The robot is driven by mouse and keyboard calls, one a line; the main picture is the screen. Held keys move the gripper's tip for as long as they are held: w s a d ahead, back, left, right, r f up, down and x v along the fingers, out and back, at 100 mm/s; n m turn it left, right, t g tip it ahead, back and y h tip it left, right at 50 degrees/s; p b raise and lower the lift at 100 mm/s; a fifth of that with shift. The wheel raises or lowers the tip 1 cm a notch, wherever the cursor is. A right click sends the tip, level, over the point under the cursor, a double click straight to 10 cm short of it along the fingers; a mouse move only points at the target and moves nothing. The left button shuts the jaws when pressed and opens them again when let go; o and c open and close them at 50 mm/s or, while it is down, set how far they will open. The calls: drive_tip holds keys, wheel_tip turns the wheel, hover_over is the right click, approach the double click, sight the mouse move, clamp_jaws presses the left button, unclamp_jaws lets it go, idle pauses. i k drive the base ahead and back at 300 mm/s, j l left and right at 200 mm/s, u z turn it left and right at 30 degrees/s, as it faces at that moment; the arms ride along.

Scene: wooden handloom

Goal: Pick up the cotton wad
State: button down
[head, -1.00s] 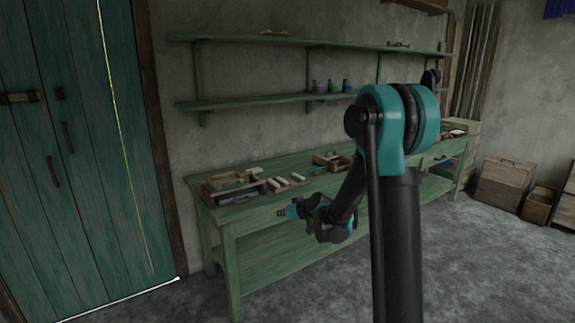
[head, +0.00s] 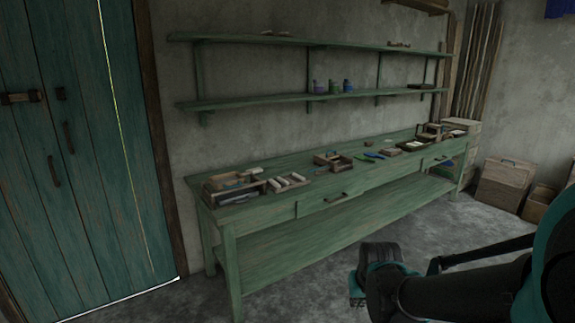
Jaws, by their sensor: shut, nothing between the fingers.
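No cotton wad can be made out for certain in the head view. Small pale pieces (head: 291,179) lie in a wooden tray at the left end of the green workbench (head: 330,200), too small to identify. My gripper (head: 357,301) is at the lower centre right, in front of the bench and apart from it. Its ribbed tip points down over the floor and looks shut, with nothing held. My arm comes in from the right edge.
A wooden box (head: 232,184) stands at the bench's left end and a small crate (head: 333,161) near its middle. Green shelves (head: 270,101) with small jars (head: 333,87) hang above. Crates (head: 503,183) stand at right. Grey floor is open before the bench.

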sight(258, 170)
drive_tip(key=i+l+z, duration=0.2)
drive_tip(key=i, duration=1.1)
drive_tip(key=l+z, duration=0.05)
drive_tip(key=l, duration=0.05)
